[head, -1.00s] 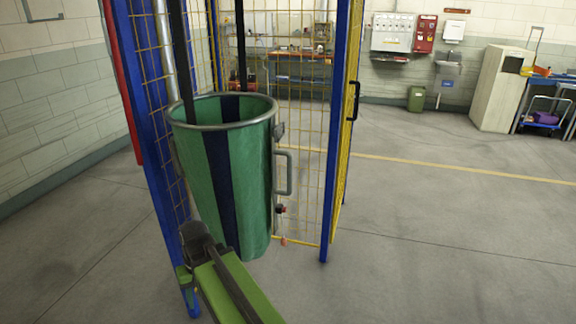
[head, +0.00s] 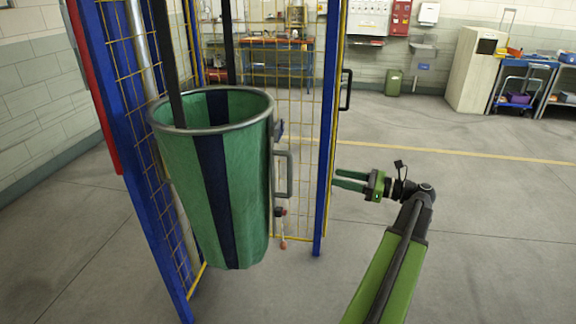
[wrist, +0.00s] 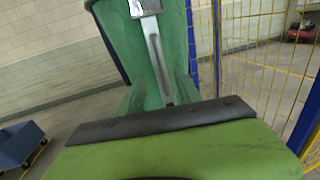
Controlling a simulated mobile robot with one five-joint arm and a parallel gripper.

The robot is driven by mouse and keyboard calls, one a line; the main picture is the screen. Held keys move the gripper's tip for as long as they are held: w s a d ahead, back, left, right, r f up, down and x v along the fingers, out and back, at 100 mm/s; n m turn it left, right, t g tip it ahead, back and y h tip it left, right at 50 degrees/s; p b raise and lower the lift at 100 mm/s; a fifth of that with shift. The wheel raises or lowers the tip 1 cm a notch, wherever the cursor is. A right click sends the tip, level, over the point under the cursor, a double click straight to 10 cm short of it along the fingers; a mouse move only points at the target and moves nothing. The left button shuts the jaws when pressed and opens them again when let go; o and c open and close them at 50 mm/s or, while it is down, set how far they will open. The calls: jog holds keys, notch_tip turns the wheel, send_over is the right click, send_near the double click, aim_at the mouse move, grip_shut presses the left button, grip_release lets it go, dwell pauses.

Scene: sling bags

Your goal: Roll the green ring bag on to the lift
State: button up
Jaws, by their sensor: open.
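The green ring bag (head: 240,180) has a dark blue stripe and a grey metal rim. It hangs upright, mouth up, on dark straps, with a grey handle (head: 289,174) on its right side. My gripper (head: 337,181) is open and empty to the right of the handle, pointing left at it with a visible gap. In the wrist view my fingers (wrist: 158,92) lie either side of the handle's line (wrist: 158,68), with the green bag (wrist: 115,38) behind. The lift may be the blue-framed yellow mesh cage (head: 300,130) around the bag; I cannot tell.
A blue post (head: 325,150) with a yellow mesh gate and black pull stands between the bag and my gripper in the picture. A small red and black fitting (head: 282,212) hangs below the handle. Open floor (head: 480,200) lies to the right. A blue bin (wrist: 20,145) shows in the wrist view.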

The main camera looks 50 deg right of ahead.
jog(key=x, duration=1.7)
jog(key=shift+w, duration=0.15)
jog(key=shift+a, duration=0.1)
grip_shut()
jog(key=shift+f, duration=0.1)
dwell(0.4)
